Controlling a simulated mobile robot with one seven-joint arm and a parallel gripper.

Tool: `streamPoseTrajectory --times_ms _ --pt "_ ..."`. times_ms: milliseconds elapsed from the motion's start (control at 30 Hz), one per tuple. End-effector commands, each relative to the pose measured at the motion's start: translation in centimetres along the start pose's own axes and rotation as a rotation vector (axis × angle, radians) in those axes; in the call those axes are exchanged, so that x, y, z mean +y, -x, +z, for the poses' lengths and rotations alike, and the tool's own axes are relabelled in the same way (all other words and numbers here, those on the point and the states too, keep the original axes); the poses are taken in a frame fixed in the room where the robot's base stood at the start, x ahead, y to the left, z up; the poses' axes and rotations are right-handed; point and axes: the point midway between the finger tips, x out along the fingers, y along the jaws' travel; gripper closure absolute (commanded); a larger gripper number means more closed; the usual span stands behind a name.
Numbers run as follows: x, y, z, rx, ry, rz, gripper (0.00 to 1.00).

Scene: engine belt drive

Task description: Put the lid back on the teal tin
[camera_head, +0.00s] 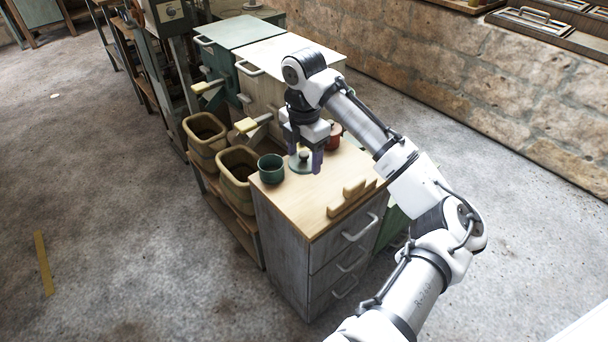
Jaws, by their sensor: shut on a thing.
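The teal tin (271,172) stands upright and open-topped near the left corner of the wooden cabinet top. A round grey-green lid (299,168) with a dark knob is just right of the tin, apart from its mouth. My gripper (304,160) points down with its purple fingers on either side of the lid and is shut on it. I cannot tell whether the lid touches the cabinet top or hangs slightly above it. The near finger hides part of the lid's right side.
A red container (334,137) stands just behind my gripper, partly hidden. A stepped wooden block (351,197) lies near the front edge of the cabinet top (310,208). Two brown bins (238,172) (204,138) are to the left. Taller teal and cream cabinets (272,55) stand behind.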

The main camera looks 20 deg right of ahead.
Motion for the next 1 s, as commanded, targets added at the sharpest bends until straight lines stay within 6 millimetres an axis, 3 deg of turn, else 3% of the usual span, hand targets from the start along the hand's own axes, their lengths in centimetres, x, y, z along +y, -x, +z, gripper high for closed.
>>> streamPoseTrajectory --times_ms 33,200,500,667,1000 --pt "0.1 1.6 0.0 -0.002 0.0 0.002 0.57" --pt "0.0 5.8 0.1 -0.005 -0.001 0.0 0.57" --pt "0.7 9.0 0.1 0.005 0.018 0.003 0.57" --pt "3.4 8.5 0.1 0.022 0.099 0.011 0.57" --pt "9.6 3.7 -1.0 0.017 0.358 0.011 0.57"
